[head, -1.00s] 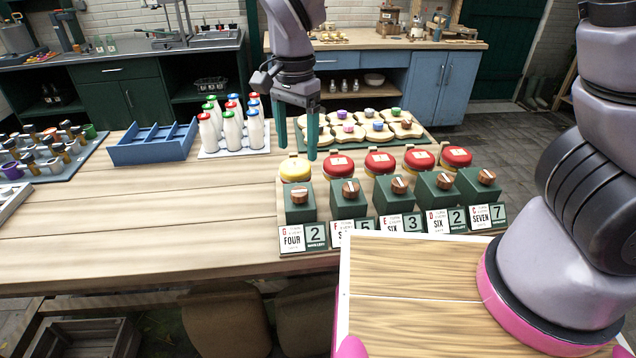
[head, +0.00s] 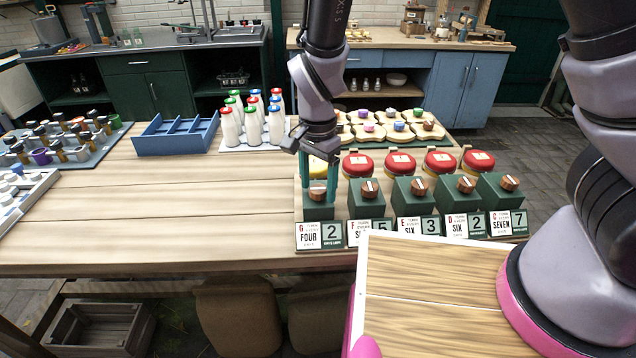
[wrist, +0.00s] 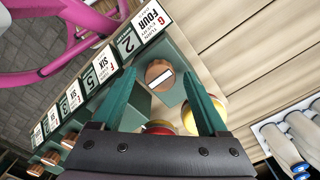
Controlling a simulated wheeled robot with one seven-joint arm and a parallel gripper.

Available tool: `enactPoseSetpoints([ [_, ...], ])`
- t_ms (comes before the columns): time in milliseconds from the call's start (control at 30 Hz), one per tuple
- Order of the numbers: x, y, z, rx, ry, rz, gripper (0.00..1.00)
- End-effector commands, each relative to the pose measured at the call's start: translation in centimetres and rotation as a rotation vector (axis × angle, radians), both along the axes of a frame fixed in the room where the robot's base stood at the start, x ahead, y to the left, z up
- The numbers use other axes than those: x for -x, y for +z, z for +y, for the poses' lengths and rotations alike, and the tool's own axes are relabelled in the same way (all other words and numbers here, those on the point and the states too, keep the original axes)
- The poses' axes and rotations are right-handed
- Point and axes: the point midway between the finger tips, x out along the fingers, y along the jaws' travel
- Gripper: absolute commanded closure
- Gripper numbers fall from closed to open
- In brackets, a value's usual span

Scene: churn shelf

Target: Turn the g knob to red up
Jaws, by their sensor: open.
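The G knob (head: 318,191) is a round copper-brown knob with a white line, on the front of the leftmost green box (head: 317,212). The card (head: 309,236) below reads G and FOUR, beside a 2. A yellow dome (head: 313,170) sits behind this box, partly hidden by my gripper (head: 319,197). My gripper is open and points down at the knob. In the wrist view the knob (wrist: 159,74) lies between the two teal fingers, with gaps visible on both sides. Its white line is slanted there. The yellow dome (wrist: 190,120) shows near the right finger.
Several similar knob boxes stand in a row to the right, the nearest (head: 368,203) close by; their domes (head: 357,165) are red. Milk bottles (head: 252,126), a blue divided tray (head: 176,136) and a board of cheese-like pieces (head: 369,131) lie behind. The table's left middle is clear.

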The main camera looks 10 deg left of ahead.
Motion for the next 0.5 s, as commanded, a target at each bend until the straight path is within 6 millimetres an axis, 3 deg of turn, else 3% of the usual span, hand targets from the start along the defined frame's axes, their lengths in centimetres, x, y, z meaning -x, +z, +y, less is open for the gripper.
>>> enactPoseSetpoints([
  [100,0.00,0.02,0.00,0.000,0.000,0.000,0.23],
  [300,0.00,0.04,0.00,0.000,0.000,0.000,1.00],
  [500,0.00,0.06,0.01,-0.001,0.007,0.001,1.00],
])
